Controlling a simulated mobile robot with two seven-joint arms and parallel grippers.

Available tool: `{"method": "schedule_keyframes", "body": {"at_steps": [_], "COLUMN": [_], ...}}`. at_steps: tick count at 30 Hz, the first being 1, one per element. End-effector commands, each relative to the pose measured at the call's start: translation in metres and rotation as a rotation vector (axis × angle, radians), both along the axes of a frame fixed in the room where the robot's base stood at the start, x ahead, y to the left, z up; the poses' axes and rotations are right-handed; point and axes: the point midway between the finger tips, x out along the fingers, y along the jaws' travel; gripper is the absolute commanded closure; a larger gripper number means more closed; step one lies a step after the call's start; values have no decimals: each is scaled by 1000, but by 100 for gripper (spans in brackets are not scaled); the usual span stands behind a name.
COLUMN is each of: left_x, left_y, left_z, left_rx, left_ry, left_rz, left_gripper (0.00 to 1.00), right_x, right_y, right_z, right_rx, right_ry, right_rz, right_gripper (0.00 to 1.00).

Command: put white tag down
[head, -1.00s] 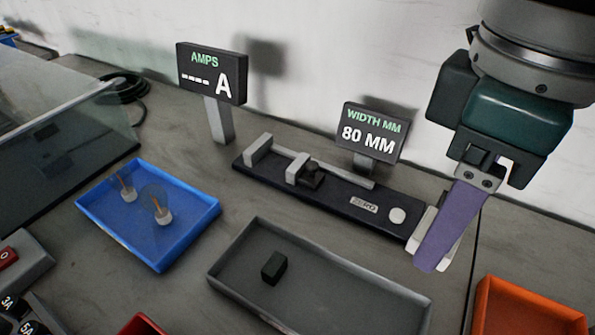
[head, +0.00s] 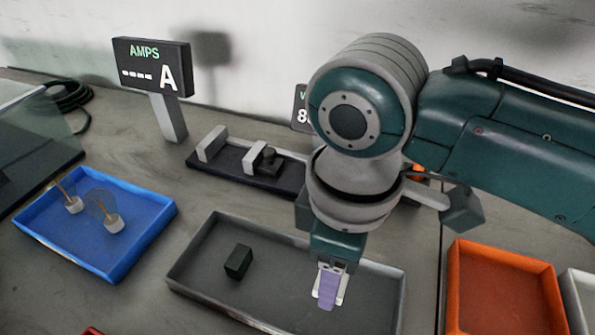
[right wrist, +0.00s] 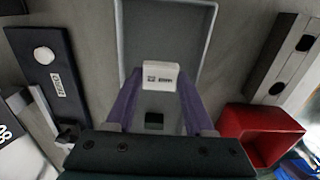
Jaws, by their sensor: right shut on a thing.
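The white tag (right wrist: 160,74), a small white piece with dark print on its face, is gripped between the purple fingers of my right gripper (right wrist: 158,82) in the right wrist view. In the head view my right gripper (head: 328,290) points down over the right part of the grey tray (head: 205,245). The tag is mostly hidden there behind the purple finger. The tray also shows in the wrist view (right wrist: 205,35). I cannot tell whether the tag touches the tray floor. My left gripper is not in view.
A black block (head: 238,262) sits in the grey tray's left part. A blue tray (head: 150,245) with two tagged pieces stands left, an orange tray (head: 505,290) right. The sliding width gauge (head: 230,165) lies behind, partly hidden by my arm. The AMPS display (head: 152,68) stands back left.

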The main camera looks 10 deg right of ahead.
Motion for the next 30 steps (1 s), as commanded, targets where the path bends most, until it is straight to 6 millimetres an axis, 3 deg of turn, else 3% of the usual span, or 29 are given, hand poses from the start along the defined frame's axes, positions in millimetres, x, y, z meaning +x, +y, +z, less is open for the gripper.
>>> {"method": "schedule_keyframes", "body": {"at_steps": [11,23,24,30], "left_x": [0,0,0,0], "left_y": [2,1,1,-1], "left_z": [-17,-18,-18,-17], "left_rx": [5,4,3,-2], "left_ry": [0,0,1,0], "left_rz": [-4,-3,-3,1], "left_gripper": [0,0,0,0], "right_x": [0,0,0,0], "right_y": [0,0,0,0], "right_z": [-46,-51,-52,-51], "right_rx": [-2,0,0,0], "right_ry": [1,0,0,0], "right_rz": [0,0,0,0], "right_gripper": [98,98,46,23]}}
